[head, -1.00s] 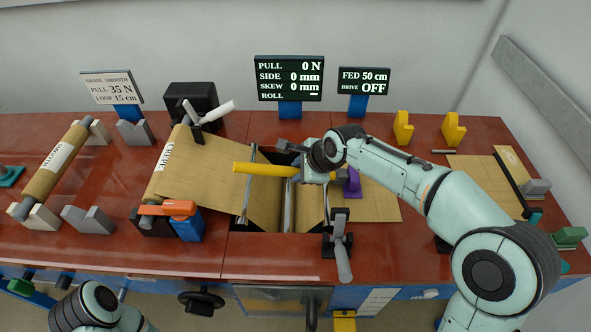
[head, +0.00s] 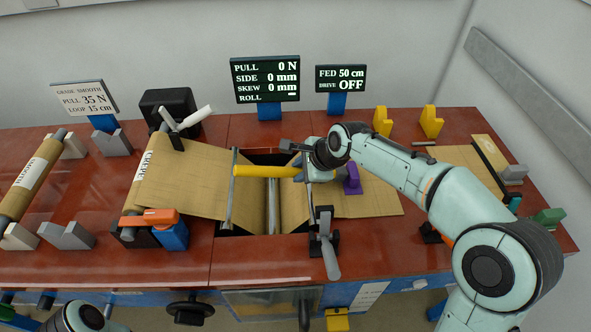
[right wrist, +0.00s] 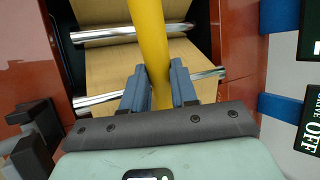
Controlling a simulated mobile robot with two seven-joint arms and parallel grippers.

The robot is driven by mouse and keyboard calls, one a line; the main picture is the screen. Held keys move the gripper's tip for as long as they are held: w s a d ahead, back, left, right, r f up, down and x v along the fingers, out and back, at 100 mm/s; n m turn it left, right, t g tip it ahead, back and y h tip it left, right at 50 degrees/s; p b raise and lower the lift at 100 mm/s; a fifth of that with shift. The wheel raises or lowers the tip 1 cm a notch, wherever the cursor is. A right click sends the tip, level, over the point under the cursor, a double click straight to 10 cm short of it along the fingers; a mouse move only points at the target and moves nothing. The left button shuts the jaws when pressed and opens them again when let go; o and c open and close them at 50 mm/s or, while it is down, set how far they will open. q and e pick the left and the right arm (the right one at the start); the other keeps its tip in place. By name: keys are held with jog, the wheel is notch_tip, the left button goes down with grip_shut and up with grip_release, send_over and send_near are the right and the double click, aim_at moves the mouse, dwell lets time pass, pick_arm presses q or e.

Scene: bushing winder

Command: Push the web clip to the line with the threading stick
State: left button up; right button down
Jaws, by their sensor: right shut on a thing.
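The threading stick (head: 262,170) is a yellow rod. My right gripper (head: 303,170) is shut on it and holds it above the opening in the bench, its free end pointing left to the left roller. In the right wrist view, the blue fingers (right wrist: 159,85) close on both sides of the yellow stick (right wrist: 148,35). A purple piece (head: 352,181), possibly the web clip, stands on the brown paper web (head: 375,203) just right of the gripper. I cannot make out the line for certain. My left gripper is out of view.
Metal rollers (head: 272,207) cross the opening under the stick. A grey lever (head: 328,250) stands at its front edge, and an orange-and-blue block (head: 172,236) at the left. The displays (head: 265,79) stand behind. Yellow holders (head: 382,121) stand at the back right.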

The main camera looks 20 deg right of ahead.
jog(key=shift+s+d+b, duration=0.15)
jog(key=shift+s+d, duration=0.5)
jog(key=shift+d, duration=1.65)
jog(key=shift+s+d+b, duration=0.1)
jog(key=shift+s+d, duration=0.6)
jog(key=shift+d, duration=1.65)
jog(key=shift+s+d+b, duration=0.15)
jog(key=shift+s+d, duration=0.5)
jog(key=shift+d, duration=1.65)
pick_arm(q)
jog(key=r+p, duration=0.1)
jog(key=p, duration=0.1)
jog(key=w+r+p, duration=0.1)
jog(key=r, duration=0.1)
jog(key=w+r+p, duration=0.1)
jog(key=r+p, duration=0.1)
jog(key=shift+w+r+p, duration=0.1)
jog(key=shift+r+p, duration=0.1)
jog(key=shift+p, duration=0.15)
pick_arm(e)
notch_tip(320, 180, up, 6)
jog(key=a, duration=0.2)
jog(key=shift+w, duration=0.35)
jog(key=shift+s+a, duration=0.1)
